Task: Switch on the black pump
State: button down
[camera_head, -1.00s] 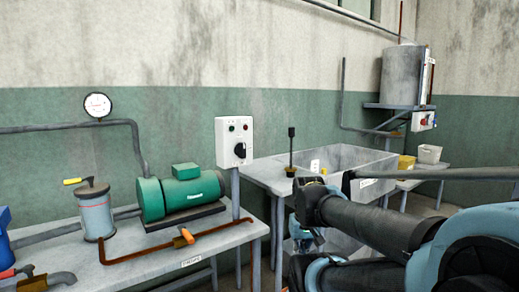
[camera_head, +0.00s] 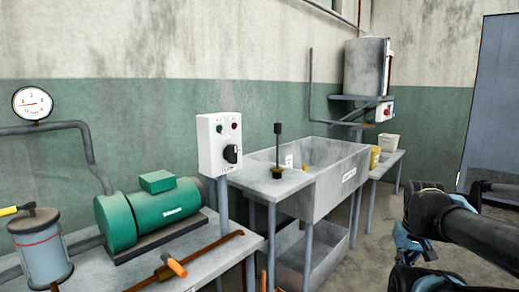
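No black pump shows; the pump-like machine in view is a green motor unit (camera_head: 155,212) on a dark base on the left bench. A white control box (camera_head: 212,146) stands on a grey post behind the bench's right end. It has a black rotary knob (camera_head: 231,153), with a small green lamp (camera_head: 220,128) and a red lamp (camera_head: 234,126) above. Its label is too small to read. Folded black and blue-grey links of my arm are at the lower right, well apart from the box. I cannot make out my gripper's fingers.
A pressure gauge (camera_head: 32,103), a grey canister (camera_head: 42,247) and an orange-handled valve (camera_head: 174,265) are on the left. A grey trough (camera_head: 315,190) stands right of the box. A second small box (camera_head: 384,112) is under the wall tank (camera_head: 366,66). Floor is open at right.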

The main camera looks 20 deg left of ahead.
aim_at(230, 151)
jog(key=z, duration=0.25)
jog(key=k, duration=2.5)
jog(key=u, duration=1.65)
jog(key=i, duration=1)
jog(key=u, duration=0.05)
